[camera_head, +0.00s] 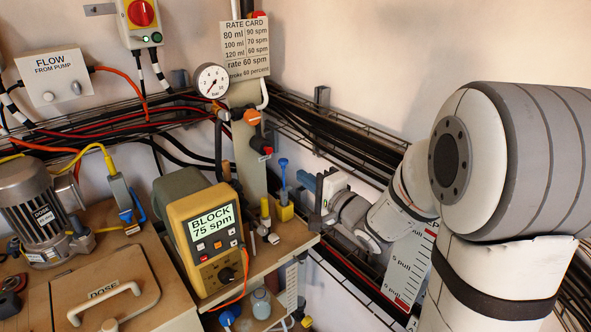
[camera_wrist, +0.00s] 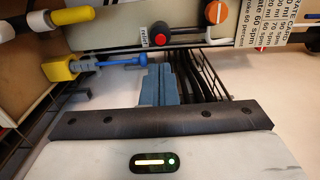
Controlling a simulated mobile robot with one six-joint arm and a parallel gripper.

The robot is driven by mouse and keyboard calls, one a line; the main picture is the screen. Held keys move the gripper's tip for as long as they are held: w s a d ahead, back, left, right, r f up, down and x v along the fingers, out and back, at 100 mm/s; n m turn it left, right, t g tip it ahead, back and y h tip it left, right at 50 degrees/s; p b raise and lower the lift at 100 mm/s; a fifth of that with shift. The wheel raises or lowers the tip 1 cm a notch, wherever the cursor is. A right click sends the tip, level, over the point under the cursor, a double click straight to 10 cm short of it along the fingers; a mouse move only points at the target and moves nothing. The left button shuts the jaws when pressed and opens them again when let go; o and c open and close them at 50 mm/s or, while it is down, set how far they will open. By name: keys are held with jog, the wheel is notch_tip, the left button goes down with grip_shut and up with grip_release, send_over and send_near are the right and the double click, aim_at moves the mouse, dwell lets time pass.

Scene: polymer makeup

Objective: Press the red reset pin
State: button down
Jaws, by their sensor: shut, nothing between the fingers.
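The red reset pin (camera_wrist: 159,28) has a red face in a black collar on the pale post, with a small "reset" label (camera_wrist: 144,38) beside it. In the head view the pin (camera_head: 268,150) shows small, below an orange knob. My gripper's blue-grey fingers (camera_wrist: 160,82) are together and empty. In the wrist view their tips lie just below the pin in the picture, with a visible gap. In the head view my gripper (camera_head: 306,181) is right of and below the pin, in front of the cable tray. I see no contact.
A yellow pump controller (camera_head: 207,235) reads "BLOCK 75 spm". The orange knob (camera_wrist: 217,12) sits right of the pin. Black cables in a wire tray (camera_head: 335,140) run along the wall.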

aim_at(267, 152)
jog(key=x, duration=1.2)
jog(key=shift+w+a+p, duration=0.25)
jog(key=shift+w+p, duration=0.05)
jog(key=shift+p, duration=0.1)
jog(key=shift+w, duration=0.1)
jog(key=shift+x, duration=0.8)
jog(key=v, duration=1.4)
